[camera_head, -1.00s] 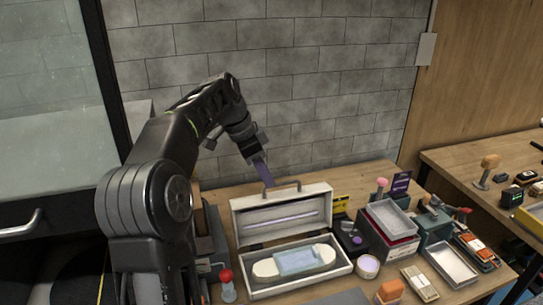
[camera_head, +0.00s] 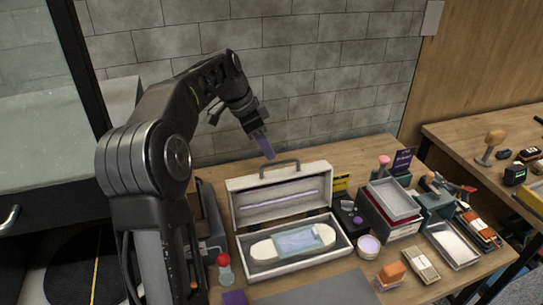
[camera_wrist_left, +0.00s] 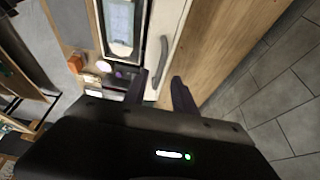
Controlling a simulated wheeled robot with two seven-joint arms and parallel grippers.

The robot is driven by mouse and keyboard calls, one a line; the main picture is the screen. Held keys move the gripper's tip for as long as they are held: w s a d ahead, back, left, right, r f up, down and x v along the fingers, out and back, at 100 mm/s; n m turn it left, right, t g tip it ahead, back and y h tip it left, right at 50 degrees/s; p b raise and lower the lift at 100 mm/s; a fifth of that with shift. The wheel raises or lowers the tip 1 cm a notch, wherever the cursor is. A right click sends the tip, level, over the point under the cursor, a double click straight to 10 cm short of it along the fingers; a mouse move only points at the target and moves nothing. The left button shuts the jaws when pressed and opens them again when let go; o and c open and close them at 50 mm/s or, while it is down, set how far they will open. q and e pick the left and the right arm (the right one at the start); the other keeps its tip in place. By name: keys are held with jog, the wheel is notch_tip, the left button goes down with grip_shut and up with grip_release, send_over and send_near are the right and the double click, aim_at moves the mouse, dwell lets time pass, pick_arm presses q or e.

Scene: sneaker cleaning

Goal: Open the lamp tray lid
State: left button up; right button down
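The lamp tray (camera_head: 340,246) is a white box on the wooden table. Its lid (camera_head: 236,196) stands raised and leans back, with a lamp tube along its inside and a grey handle (camera_head: 280,163) on its top edge. Inside the tray lies a pale sneaker-sole-like piece with a bluish panel (camera_head: 298,240). My left gripper (camera_head: 268,152) is above and just behind the handle, apart from it. In the left wrist view its two fingers (camera_wrist_left: 158,88) are spread, with nothing between them, and the handle (camera_wrist_left: 162,62) lies beyond them. My right gripper is not in view.
Right of the tray stand a round tub (camera_head: 368,246), a grey tray on a red box (camera_head: 396,200) and a metal tray (camera_head: 453,244). A red-knobbed item (camera_head: 224,260) is at the left front. A brick wall (camera_head: 330,80) rises behind the table.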

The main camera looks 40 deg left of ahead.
pick_arm(q)
jog(key=shift+p+x, duration=0.35)
jog(key=shift+x, duration=1.95)
jog(key=shift+c, duration=0.2)
grip_shut()
